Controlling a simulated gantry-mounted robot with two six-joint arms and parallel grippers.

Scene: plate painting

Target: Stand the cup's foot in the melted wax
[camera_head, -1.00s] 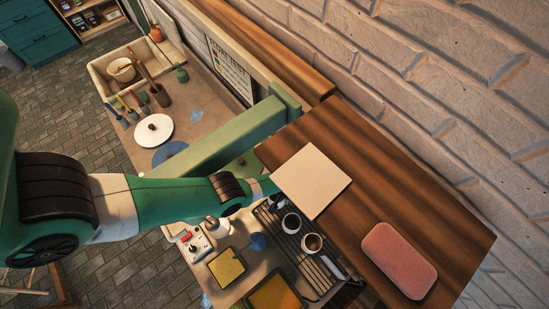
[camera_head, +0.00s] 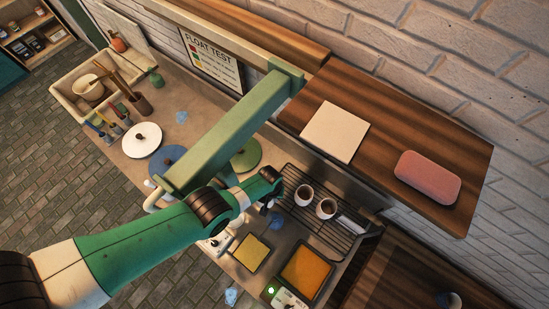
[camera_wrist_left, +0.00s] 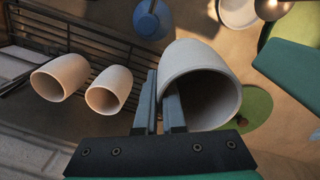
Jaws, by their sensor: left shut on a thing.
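My left gripper (camera_wrist_left: 159,78) is shut on the wall of a pale cup (camera_wrist_left: 188,55) at its rim. The cup's dark mouth faces the wrist camera, and its foot points away. In the head view my arm ends beside the wire rack, and the held cup and fingertips are hidden behind the wrist. A square pan of orange, which looks like the melted wax (camera_head: 307,270), lies at the bottom of the head view, to the lower right of my wrist. The pan is not clear in the wrist view. My right gripper is out of view.
Two more cups (camera_head: 304,194) stand on the wire rack (camera_head: 347,222). A yellow square tray (camera_head: 251,252) lies left of the orange pan, and a box with a green light (camera_head: 271,290) is at its front. A wooden shelf (camera_head: 385,135) and a green beam (camera_head: 235,130) overhang the bench.

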